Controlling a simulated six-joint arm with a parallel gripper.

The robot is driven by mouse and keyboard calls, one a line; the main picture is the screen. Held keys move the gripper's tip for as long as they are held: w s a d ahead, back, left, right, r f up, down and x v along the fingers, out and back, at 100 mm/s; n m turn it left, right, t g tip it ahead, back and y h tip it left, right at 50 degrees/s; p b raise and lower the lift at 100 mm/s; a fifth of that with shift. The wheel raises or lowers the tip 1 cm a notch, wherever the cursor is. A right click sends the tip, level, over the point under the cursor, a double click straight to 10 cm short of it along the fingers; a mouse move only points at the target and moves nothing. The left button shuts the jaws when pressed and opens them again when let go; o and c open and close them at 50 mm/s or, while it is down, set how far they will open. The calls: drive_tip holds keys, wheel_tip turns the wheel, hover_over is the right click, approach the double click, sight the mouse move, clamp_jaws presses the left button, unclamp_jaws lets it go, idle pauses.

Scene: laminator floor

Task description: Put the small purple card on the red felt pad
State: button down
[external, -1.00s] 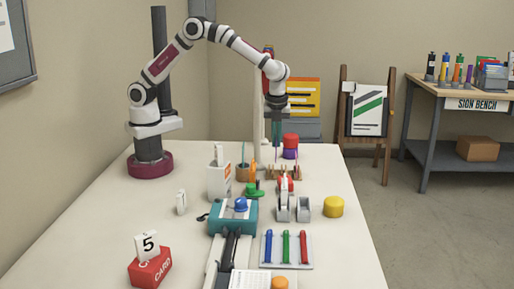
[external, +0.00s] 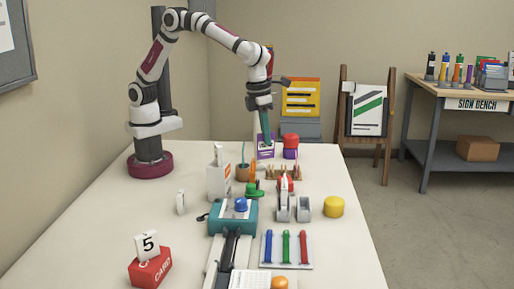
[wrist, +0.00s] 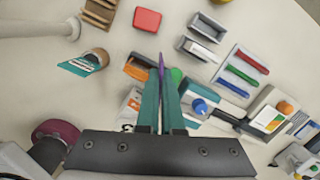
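The small purple card (external: 265,147) hangs from my gripper's fingertips (external: 266,133), its purple and white face toward the external camera. In the wrist view it is a thin purple edge (wrist: 161,67) between the teal fingertips (wrist: 160,85), which are closed on it. The card is at the far part of the table; its height is hard to tell. A flat red rounded block (wrist: 147,19), likely the red felt pad, lies beyond the fingertips in the wrist view. In the external view a small red patch (external: 284,183) behind the tape dispensers may be it, mostly hidden.
A wooden rack (external: 283,173) and a brown cup (external: 243,174) stand near the card. The left side is mostly clear.

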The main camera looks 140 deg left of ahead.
drive_tip(key=a+f, duration=0.8)
drive_tip(key=f, duration=0.1)
drive_tip(key=shift+a+f, duration=0.1)
drive_tip(key=shift+a, duration=0.2)
drive_tip(key=shift+f, duration=0.15)
drive_tip(key=c, duration=1.1)
unclamp_jaws()
